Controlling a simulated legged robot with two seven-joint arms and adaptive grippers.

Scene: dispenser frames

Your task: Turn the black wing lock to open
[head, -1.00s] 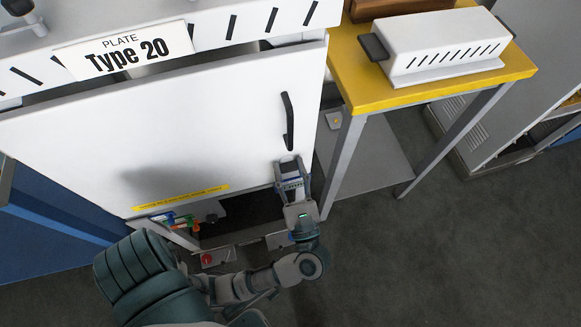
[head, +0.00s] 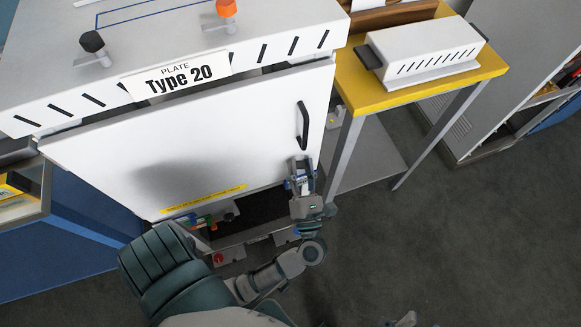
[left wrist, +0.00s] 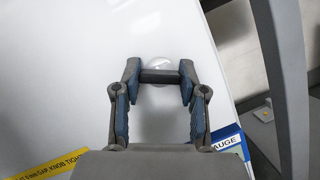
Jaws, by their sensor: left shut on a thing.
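My left gripper (head: 301,182) is at the lower right of the white door (head: 215,130), below its black handle (head: 303,125). In the left wrist view, the gripper (left wrist: 160,86) is shut on a short dark bar, which I take to be the black wing lock (left wrist: 160,76). The bar lies crosswise between the blue-padded fingertips, in front of a clear round disc (left wrist: 158,64) on the white panel. In the head view the gripper hides the lock.
A yellow-topped table (head: 400,95) with a white slotted box (head: 425,50) stands right of the door. A black knob (head: 92,41) and an orange knob (head: 226,8) are on the cabinet top. A yellow label strip (head: 203,201) runs along the lower door. Floor at right is clear.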

